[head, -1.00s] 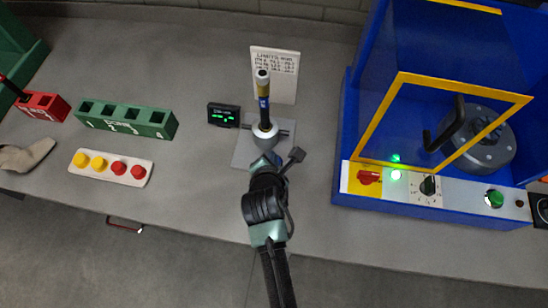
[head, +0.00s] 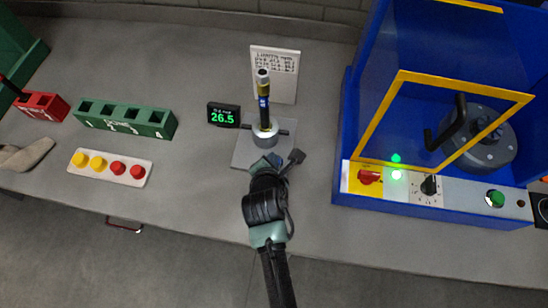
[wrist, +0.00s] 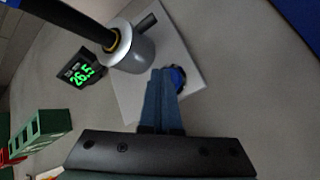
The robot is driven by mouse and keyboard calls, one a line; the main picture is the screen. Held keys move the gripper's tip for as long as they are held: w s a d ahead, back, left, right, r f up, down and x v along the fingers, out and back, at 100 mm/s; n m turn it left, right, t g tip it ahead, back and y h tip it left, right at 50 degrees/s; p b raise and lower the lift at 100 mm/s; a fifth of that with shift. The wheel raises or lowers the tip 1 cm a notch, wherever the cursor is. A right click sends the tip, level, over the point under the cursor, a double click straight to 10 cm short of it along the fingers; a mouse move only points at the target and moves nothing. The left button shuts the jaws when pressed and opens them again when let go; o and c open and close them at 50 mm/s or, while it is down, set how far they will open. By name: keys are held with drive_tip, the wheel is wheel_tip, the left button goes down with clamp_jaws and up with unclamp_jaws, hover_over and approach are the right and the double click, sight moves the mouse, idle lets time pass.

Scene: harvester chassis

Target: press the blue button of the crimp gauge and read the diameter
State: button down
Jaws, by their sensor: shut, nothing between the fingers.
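The crimp gauge has a light grey base plate (head: 246,152) with a grey cylinder (head: 265,135) on it. A black and blue hose with a brass-coloured end (head: 263,95) stands upright in the cylinder. The small black display (head: 223,115) at its left reads 26.5 in green; it also shows in the wrist view (wrist: 80,73). The blue button (wrist: 178,77) sits in a dark ring on the plate. My gripper (wrist: 165,74) is shut and empty, with its fingertips at the button's left edge. I cannot tell whether they touch it. My arm hides the button in the head view.
A white card with printed lines (head: 275,72) stands behind the gauge. A blue machine with a yellow-framed guard (head: 400,200) stands at the right. A green slotted block (head: 125,119) and a strip of yellow and red buttons (head: 110,169) lie at the left.

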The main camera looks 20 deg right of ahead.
drive_tip(key=shift+r, duration=0.1)
drive_tip(key=shift+r+p, duration=0.75)
drive_tip(key=shift+p, duration=0.3)
wheel_tip(320, 180, up, 5)
drive_tip(key=p, duration=0.5)
drive_tip(key=shift+r, duration=0.1)
idle(0.5)
